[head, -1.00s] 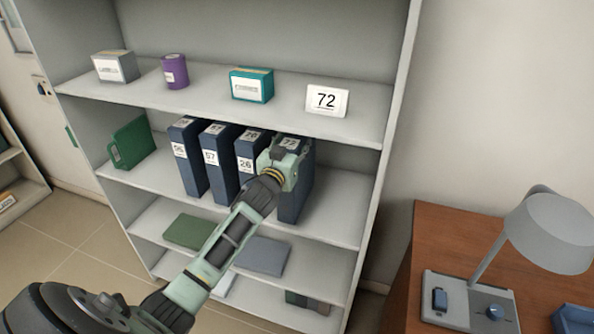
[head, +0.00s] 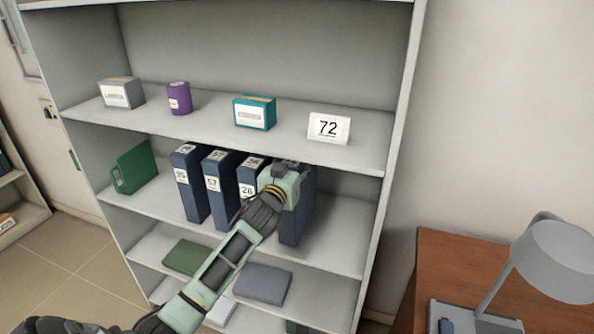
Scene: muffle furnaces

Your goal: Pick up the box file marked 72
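Several dark blue box files stand upright in a row on the second shelf. The rightmost box file (head: 293,227) is partly covered by my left gripper (head: 289,172); its label, which read 72 a second ago, is hidden now. The gripper is at the upper front of this file, in front of its label. Its fingers are mostly hidden, so I cannot tell whether they are open or closed on it. My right gripper is not in view.
Next to that file stand box files marked 28 (head: 247,180) and 57 (head: 217,195). A green file (head: 134,167) is at the shelf's left. The upper shelf holds a teal box (head: 254,113). A desk with a lamp (head: 556,255) is at right.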

